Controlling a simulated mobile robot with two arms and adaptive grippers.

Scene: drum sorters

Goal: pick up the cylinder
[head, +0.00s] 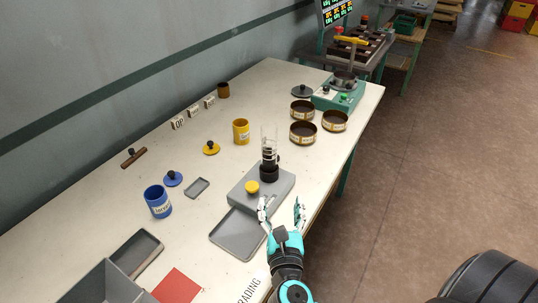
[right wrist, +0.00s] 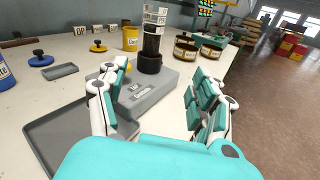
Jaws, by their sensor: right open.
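A clear upright cylinder (head: 269,147) with dark bands and pale labels stands in a black round holder (head: 269,172) on a grey box-shaped device (head: 280,187). My right gripper (head: 281,206) is open and empty at the device's near side, apart from the cylinder. Its spread fingers also show in the right wrist view (right wrist: 160,98). A yellow knob (head: 252,187) sits on the device, left of the holder. My left gripper is not in view.
A grey tray (head: 238,236) lies just left of my right gripper. A yellow cup (head: 241,131) and a blue cup (head: 158,201) stand left of the device. Several round brown sieves (head: 303,132) stand behind it. The table's right edge is close.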

